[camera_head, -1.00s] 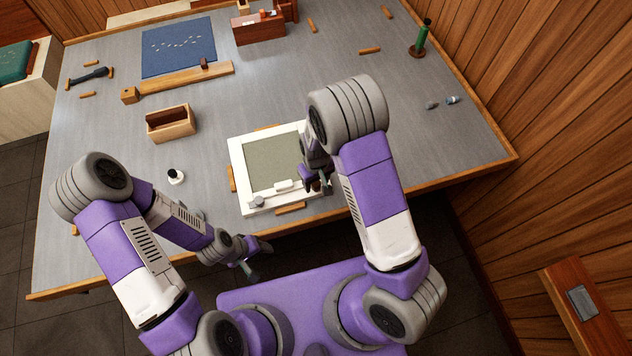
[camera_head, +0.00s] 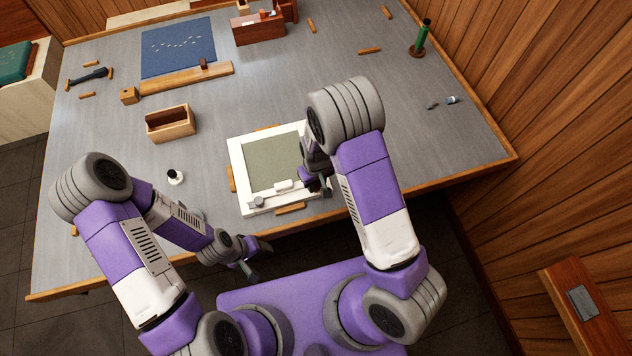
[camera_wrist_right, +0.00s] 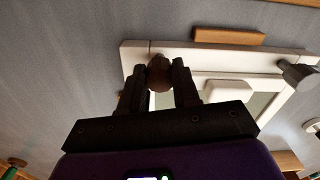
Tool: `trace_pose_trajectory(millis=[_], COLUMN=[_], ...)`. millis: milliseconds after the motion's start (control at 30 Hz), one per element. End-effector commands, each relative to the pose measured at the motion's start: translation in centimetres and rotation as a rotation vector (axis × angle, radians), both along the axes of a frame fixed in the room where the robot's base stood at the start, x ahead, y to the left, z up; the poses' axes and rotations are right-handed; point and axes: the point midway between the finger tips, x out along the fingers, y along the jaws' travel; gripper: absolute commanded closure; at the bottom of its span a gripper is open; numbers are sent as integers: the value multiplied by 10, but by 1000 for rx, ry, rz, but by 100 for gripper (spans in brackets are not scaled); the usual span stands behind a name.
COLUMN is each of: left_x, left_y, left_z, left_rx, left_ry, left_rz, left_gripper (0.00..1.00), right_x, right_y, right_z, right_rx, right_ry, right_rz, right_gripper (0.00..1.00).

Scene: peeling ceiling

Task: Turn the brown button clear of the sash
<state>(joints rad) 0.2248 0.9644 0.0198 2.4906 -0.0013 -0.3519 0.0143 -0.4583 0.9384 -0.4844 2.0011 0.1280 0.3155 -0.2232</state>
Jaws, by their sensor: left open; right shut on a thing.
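The sash, a white frame around a green-grey pane (camera_head: 270,165), lies flat on the bench near its front edge. The brown button (camera_wrist_right: 160,73) sits at a corner of the frame (camera_wrist_right: 215,57). My right gripper (camera_wrist_right: 161,84) is shut on the button, one dark finger on each side. In the head view my right gripper (camera_head: 322,187) is at the frame's near right corner, and my arm hides much of that side. A grey knob (camera_head: 257,202) is at the near left corner. My left gripper (camera_head: 255,262) is open and empty before the bench edge.
Wooden blocks sit around the frame, one on its left (camera_head: 231,178) and one in front (camera_head: 290,209). A small white bottle (camera_head: 176,177) and an open wooden box (camera_head: 171,124) stand to the left. The bench right of my arm is mostly clear.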

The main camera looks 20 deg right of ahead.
Motion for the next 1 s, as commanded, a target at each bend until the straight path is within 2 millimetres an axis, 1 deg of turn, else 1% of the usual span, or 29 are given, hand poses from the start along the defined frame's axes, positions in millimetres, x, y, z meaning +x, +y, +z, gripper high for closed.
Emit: trace_pose_trajectory(millis=[167, 367, 1000], left_x=[0, 0, 0], left_y=[0, 0, 0], left_z=[1, 3, 17], left_rx=[0, 0, 0], left_ry=[0, 0, 0], left_rz=[0, 0, 0], left_gripper=[43, 43, 43], right_x=[0, -1, -1], right_y=[0, 0, 1], right_z=[0, 0, 1], right_rx=[0, -1, -2], right_ry=[2, 3, 4], right_rz=[-58, -190, -792], right_gripper=[99, 99, 99])
